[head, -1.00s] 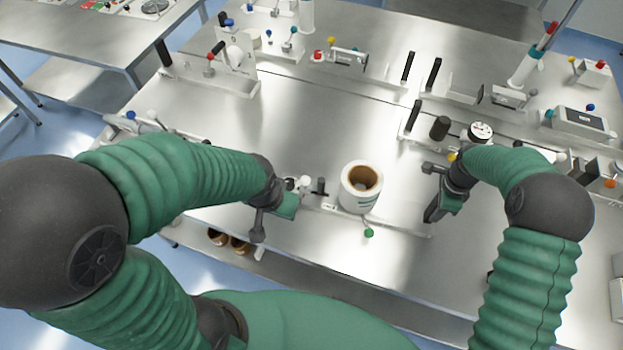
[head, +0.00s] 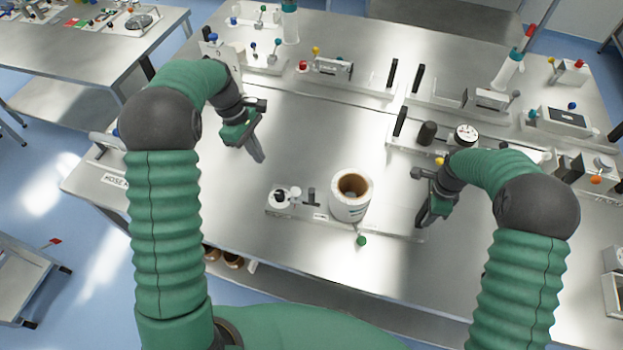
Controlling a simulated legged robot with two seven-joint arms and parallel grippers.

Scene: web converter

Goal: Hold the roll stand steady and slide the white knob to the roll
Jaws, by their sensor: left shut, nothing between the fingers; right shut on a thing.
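The roll stand (head: 392,231) is a long low metal base near the front edge of the table. A white roll with a brown core (head: 348,208) stands upright on it. The white knob (head: 296,191) is near the stand's left end, beside a black upright post (head: 311,197), with a gap between it and the roll. A green knob (head: 361,241) sticks out in front. My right gripper (head: 422,220) is shut at the stand's right end; its fingers hide the held part. My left gripper (head: 257,153) is shut and empty, up and left of the stand, apart from it.
Behind is a row of fixtures, with a gauge (head: 466,133) near my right arm and a white box with a black screen (head: 566,118) at the right. The table (head: 310,140) is bare between the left gripper and the stand.

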